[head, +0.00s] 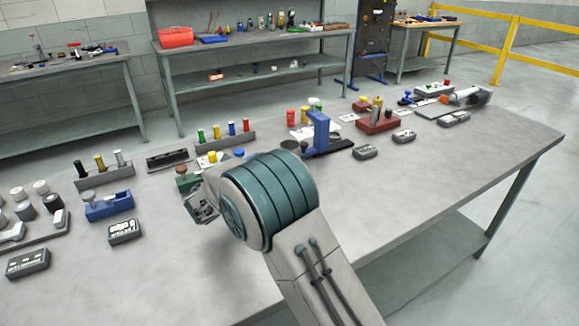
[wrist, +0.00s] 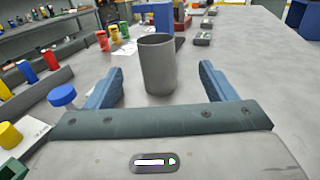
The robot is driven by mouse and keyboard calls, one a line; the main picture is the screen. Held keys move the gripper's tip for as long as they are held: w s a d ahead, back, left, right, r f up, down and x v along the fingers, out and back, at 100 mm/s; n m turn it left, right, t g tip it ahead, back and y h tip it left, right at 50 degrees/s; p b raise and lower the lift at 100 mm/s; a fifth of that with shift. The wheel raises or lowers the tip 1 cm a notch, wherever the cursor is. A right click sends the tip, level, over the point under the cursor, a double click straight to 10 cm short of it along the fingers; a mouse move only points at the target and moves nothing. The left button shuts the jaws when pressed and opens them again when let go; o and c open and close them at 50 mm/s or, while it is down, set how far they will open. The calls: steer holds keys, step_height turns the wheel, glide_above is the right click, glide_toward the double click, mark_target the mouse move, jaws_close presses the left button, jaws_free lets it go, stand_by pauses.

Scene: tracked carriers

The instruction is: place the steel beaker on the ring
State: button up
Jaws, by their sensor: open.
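The steel beaker (wrist: 158,68) is a plain grey open-topped cylinder. It stands upright on the grey table in the wrist view. My gripper (wrist: 163,82) is open, with one blue finger on each side of the beaker. The beaker is ahead of the palm with gaps on both sides, and I see no contact. In the head view my arm hides most of the beaker; a dark round opening just above the arm looks like its mouth (head: 289,145). I cannot clearly make out the ring. A blue upright stand (head: 318,130) is beyond the beaker.
A small dark labelled box (head: 365,152) sits right of the blue stand. A rack with coloured pegs (head: 225,138) stands behind my gripper. A blue-capped piece (wrist: 62,96) is close to the left finger. The table's right front area is clear.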

steer(key=shift+w, duration=0.4)
glide_toward(295, 144)
steer(key=x, duration=0.4)
steer(key=shift+w+d+p, duration=0.1)
steer(key=shift+d+p, duration=0.25)
steer(key=shift+p+x, duration=0.3)
steer(key=shift+x, duration=2)
steer(key=shift+w+a, duration=0.15)
steer(key=c, duration=1.2)
